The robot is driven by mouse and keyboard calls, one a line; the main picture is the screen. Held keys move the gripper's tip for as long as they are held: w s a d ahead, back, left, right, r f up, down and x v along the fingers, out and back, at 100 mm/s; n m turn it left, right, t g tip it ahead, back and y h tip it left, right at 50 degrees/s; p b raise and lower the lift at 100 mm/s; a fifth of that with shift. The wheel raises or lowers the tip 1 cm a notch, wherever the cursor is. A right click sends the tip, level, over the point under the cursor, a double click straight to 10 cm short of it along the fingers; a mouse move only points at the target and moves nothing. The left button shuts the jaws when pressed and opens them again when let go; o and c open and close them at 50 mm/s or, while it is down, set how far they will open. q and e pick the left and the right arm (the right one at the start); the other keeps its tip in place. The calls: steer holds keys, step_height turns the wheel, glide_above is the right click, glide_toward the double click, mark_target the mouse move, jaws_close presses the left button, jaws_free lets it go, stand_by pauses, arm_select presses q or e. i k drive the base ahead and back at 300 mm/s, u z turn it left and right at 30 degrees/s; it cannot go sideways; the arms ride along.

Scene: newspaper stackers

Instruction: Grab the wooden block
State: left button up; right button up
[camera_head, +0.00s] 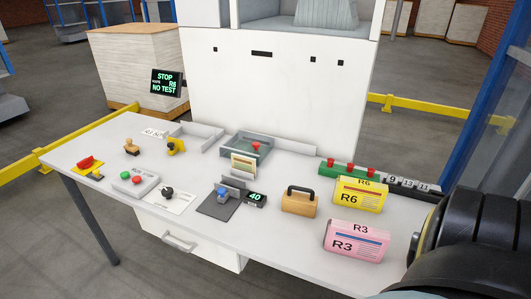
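The wooden block (299,204) is light tan with a black arched handle on top. It stands upright on the white table (290,243), right of the middle in the head view. Nothing touches it that I can see. A dark rounded part of my own arm fills the lower right corner, well to the right of the block. The fingers of my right gripper do not show. My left gripper is not in view.
A yellow R6 bundle (360,196) and a pink R3 bundle (355,241) stand right of the block. A small display reading 40 (256,199) and a dark pad (218,206) lie to its left. A green strip with red knobs (349,171) lies behind. The table in front is clear.

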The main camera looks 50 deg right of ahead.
mark_target(300, 204)
steer(key=i, duration=0.15)
steer(key=z, duration=1.2)
